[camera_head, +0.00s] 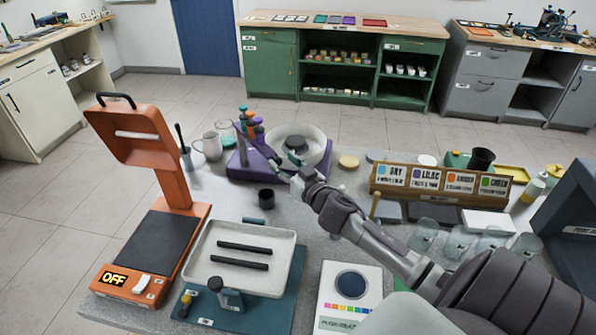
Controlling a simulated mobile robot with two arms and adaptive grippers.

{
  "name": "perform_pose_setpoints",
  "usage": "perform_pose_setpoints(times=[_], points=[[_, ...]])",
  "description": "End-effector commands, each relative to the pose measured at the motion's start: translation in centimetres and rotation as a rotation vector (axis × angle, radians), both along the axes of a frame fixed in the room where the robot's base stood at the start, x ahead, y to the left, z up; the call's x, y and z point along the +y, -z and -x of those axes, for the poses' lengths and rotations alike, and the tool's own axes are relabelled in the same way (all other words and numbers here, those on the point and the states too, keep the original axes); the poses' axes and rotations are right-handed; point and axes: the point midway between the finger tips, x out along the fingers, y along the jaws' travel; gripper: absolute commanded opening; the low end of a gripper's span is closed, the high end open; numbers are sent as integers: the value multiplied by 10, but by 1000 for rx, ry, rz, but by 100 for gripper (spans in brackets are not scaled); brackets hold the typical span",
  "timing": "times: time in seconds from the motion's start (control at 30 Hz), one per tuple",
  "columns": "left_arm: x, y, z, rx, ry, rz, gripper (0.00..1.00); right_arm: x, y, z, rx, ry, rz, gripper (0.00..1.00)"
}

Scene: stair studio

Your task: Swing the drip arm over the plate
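A purple device (240,168) stands at the middle of the grey work table. It carries a round white bowl (318,138) with a small dark round piece (296,143) inside, perhaps the plate. A cluster of small colored tops, blue, orange and green (252,124), stands at the device's left. A thin dark bar near them may be the drip arm, but I cannot tell for sure. My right gripper (278,165) reaches in from the right, at the front of the bowl. Its fingers are small and blend with the device, so their opening and any contact are unclear. My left gripper is out of view.
An orange press (160,160) marked OFF stands at left. A white tray (205,240) with two dark bars lies in front. A wooden rack of color labels (390,196) and several glasses stand at right.

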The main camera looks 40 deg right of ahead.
Motion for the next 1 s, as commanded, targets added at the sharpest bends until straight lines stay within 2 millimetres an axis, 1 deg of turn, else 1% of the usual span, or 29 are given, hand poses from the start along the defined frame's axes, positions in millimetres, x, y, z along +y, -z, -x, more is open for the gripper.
perform_pose_setpoints(times=[0.03,0.2,0.3,0.43,0.6,1.0], points=[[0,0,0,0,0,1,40,1,2,12,4,0,-1,50],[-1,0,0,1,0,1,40,5,2,50,5,0,-3,50],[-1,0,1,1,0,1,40,5,1,69,3,1,-2,50],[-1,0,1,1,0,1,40,7,1,87,3,0,-2,50],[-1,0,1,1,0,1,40,8,1,97,2,1,0,50],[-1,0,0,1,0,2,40,8,0,98,1,0,0,50]])
